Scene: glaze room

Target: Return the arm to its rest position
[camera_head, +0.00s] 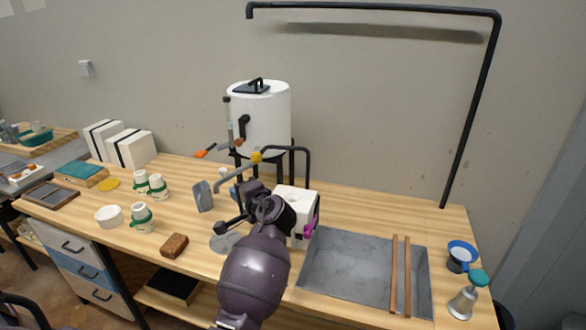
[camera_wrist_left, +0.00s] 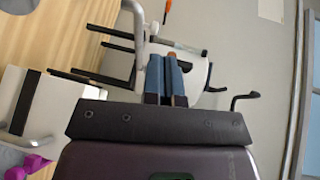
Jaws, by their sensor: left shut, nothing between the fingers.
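My left arm reaches up over the table from the bottom middle of the head view. Its left gripper (camera_head: 238,191) is above the table, in front of the white tank (camera_head: 263,118). In the left wrist view the two blue fingers of this gripper (camera_wrist_left: 165,72) are close together, with nothing held. The tank's white body (camera_wrist_left: 193,72) shows beyond them. A white box with magenta knobs (camera_head: 296,201) stands just right of the gripper, partly hidden by my arm. My right gripper is not in view.
A grey metal sink (camera_head: 345,272) with two copper-coloured bars lies to the right. A curved tap (camera_head: 308,165) stands close behind the gripper. Green-and-white cups (camera_head: 142,218), a white bowl (camera_head: 109,216) and a brown sponge (camera_head: 174,245) are left. A blue-rimmed strainer (camera_head: 462,251) is far right.

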